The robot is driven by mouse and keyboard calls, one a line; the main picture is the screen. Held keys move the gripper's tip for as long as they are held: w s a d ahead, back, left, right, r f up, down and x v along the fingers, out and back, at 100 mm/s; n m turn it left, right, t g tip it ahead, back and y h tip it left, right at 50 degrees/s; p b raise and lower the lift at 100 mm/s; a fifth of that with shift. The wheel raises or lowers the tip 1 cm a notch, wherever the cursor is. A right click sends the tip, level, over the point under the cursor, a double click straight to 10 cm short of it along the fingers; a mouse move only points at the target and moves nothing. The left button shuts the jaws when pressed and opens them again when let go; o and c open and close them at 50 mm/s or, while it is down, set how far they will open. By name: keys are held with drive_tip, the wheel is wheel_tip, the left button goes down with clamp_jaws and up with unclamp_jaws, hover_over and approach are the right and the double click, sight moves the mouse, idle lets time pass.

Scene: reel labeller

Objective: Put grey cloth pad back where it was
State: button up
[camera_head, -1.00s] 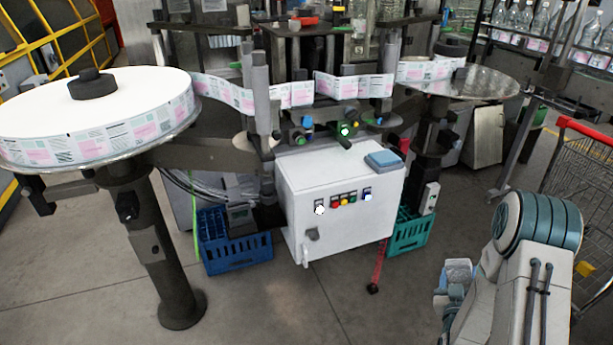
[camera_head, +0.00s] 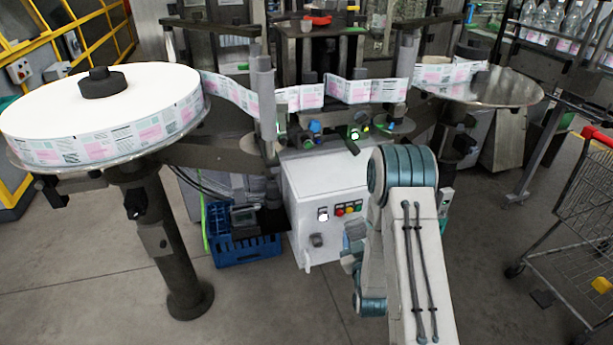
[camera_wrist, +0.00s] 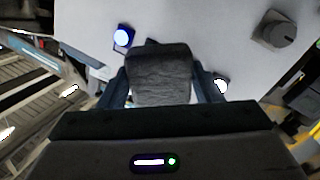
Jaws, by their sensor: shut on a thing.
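In the wrist view my gripper (camera_wrist: 162,84) is shut on the grey cloth pad (camera_wrist: 160,66), a dark grey, fabric-textured block between the two fingers. The pad is in front of the white control cabinet (camera_wrist: 200,25). Whether it touches the cabinet I cannot tell. A lit blue button (camera_wrist: 122,37) shows left of the pad and a grey knob (camera_wrist: 280,30) to its right. In the head view the white cabinet (camera_head: 305,205) stands at the centre.
A large label reel (camera_head: 60,115) on a post stands at left. A blue crate (camera_head: 245,252) is left of the cabinet. A label strip (camera_head: 350,90) runs above it. A wire trolley (camera_head: 580,200) stands at right. Floor in front is clear.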

sight(353, 222)
wheel_tip(353, 222, up, 3)
drive_tip(key=shift+a+r+p, duration=0.1)
drive_tip(key=shift+p, duration=0.65)
drive_tip(key=shift+w+a+r+g+b, duration=0.15)
drive_tip(key=shift+w+a+g+b, duration=0.05)
drive_tip(key=shift+w+a+g, duration=0.25)
drive_tip(key=shift+w+a+r+g+b, duration=0.15)
drive_tip(key=shift+w+a+g, duration=0.2)
drive_tip(key=shift+w+g, duration=0.15)
drive_tip(key=shift+a+r+g, duration=0.35)
drive_tip(key=shift+r+g, duration=0.25)
drive_tip(key=shift+g, duration=0.25)
drive_tip(key=shift+s+a+r+g, duration=0.15)
drive_tip(key=shift+r+g, duration=0.2)
drive_tip(key=shift+g, duration=0.05)
drive_tip(key=s+r+m+g, duration=0.1)
drive_tip(key=s+r+g, duration=0.5)
drive_tip(key=s, duration=0.7)
drive_tip(key=s+r+m+g, duration=0.1)
drive_tip(key=s+r+g, duration=0.6)
drive_tip(key=s+r, duration=0.3)
drive_tip(key=s+a, duration=0.1)
drive_tip(key=s, duration=0.2)
drive_tip(key=shift+s+r+g, duration=0.25)
drive_tip(key=shift+s+g, duration=0.05)
drive_tip(key=shift+s, duration=0.1)
